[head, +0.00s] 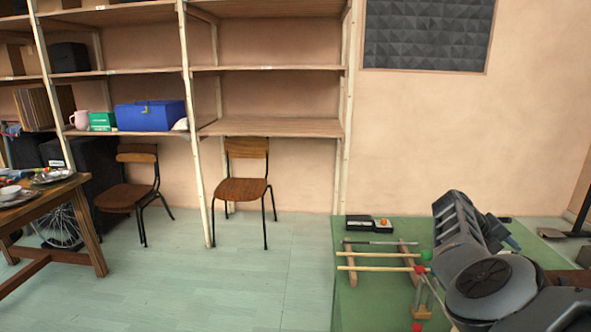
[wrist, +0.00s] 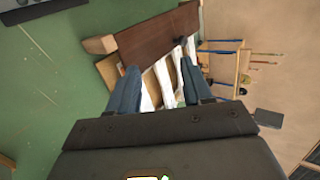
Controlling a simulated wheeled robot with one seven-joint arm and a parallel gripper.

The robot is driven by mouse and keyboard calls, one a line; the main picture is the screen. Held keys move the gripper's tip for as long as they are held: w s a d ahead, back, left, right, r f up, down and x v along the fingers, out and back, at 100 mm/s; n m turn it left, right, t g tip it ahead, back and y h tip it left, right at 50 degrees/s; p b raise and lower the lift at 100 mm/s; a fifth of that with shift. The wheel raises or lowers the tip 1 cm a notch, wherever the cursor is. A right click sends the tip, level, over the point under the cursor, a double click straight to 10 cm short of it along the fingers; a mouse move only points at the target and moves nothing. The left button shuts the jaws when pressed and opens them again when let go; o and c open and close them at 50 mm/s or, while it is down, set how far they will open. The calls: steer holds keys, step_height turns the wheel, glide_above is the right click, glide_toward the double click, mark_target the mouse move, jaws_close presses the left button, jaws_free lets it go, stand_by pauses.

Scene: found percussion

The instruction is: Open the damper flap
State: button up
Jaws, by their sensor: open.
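A dark brown board (wrist: 153,38), which looks like the damper flap, spans the upper middle of the wrist view. A small dark knob sits near its lower edge. It lies along pale bars (wrist: 163,82), partly hidden by my fingers. My gripper (wrist: 158,68) is open, with its two blue-grey fingers apart over the bars, just short of the board's edge. Nothing shows between the fingers except bars behind them; I cannot tell whether they touch anything. In the head view my arm covers much of the green table's right side, and the flap is not clear there.
In the head view the green table (head: 350,300) holds a rack of sticks (head: 375,268) and a small black tray (head: 367,223). The wrist view shows sticks on a wooden stand (wrist: 224,51) right of the board. Chairs and shelves stand at the left, with open floor before them.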

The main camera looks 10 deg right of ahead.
steer(key=s+d+f+n+t+h, duration=0.1)
steer(key=s+d+n+t+h, duration=0.25)
steer(key=s, duration=0.65)
steer(key=s+d+f+n+h, duration=0.2)
steer(key=s+n+h, duration=0.4)
steer(key=s, duration=0.4)
steer(key=s+a+n+t+y, duration=0.5)
steer(key=s+a+n, duration=0.3)
steer(key=a, duration=0.4)
steer(key=s+a+n+t+y, duration=0.5)
steer(key=s+a+n+y, duration=0.2)
steer(key=a+n, duration=0.3)
steer(key=s+a+r+n+t+y, duration=0.1)
steer(key=s+a+n+t+y, duration=0.4)
steer(key=s+a+n, duration=0.4)
steer(key=s+a+y, duration=0.1)
steer(key=a, duration=0.6)
steer(key=shift+a+n, duration=0.25)
steer(key=shift+n, duration=0.1)
steer(key=s+a+r, duration=0.1)
steer(key=s+a, duration=0.1)
steer(key=s+a+r+n+g+y, duration=0.1)
steer(key=s+a+r, duration=0.1)
steer(key=s+a+r+n+g+y, duration=0.1)
steer(key=s+a, duration=0.1)
steer(key=shift+s+a+r, duration=0.3)
steer(key=shift+r, duration=0.05)
steer(key=shift+c, duration=0.2)
